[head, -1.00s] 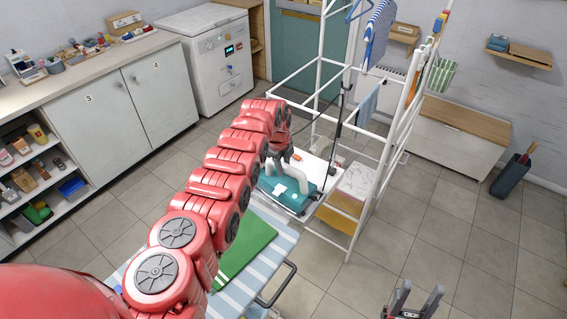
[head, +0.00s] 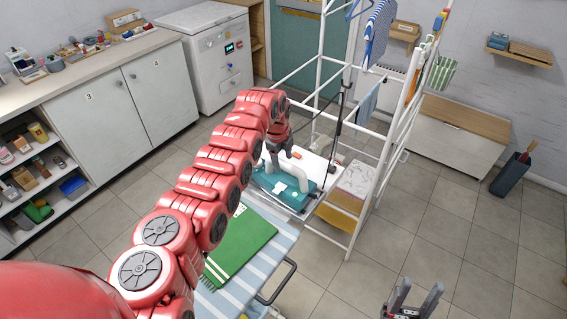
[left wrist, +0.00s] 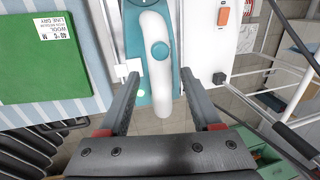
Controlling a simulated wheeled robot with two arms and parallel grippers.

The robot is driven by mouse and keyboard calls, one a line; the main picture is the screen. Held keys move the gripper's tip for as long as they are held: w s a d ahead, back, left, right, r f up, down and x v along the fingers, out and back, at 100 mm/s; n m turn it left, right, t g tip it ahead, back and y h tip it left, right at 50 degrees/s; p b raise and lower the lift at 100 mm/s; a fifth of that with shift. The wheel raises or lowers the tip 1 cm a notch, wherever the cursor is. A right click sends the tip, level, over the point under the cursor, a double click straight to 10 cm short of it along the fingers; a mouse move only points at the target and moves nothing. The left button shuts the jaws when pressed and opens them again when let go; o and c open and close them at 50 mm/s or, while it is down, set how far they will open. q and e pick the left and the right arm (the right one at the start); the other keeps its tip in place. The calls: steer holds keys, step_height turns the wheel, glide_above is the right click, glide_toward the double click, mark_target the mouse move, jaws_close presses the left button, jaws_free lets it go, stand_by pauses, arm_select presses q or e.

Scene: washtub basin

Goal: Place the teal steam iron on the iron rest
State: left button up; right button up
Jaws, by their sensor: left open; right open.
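The teal steam iron (head: 268,181), with a white handle, lies at the far end of the striped ironing board. A pale, dark-edged surface there looks like the iron rest (head: 312,165); I cannot tell exactly how the iron's sole meets it. My left gripper (head: 282,141) is above the iron and open. In the left wrist view the white handle (left wrist: 155,52) with its teal button lies between the open fingers (left wrist: 159,80), with gaps on both sides. My right gripper (head: 412,295) is open and empty at the lower right.
A folded green cloth (head: 240,247) lies on the striped ironing board (head: 272,262). A white drying rack (head: 385,150) stands close behind and right of the iron. A cord (head: 335,140) hangs beside it.

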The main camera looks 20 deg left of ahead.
arm_select(q)
step_height(320, 180, up, 9)
steer(key=s+b, duration=0.1)
steer(key=b, duration=0.2)
steer(key=shift+s+a, duration=0.3)
steer(key=shift+s, duration=0.05)
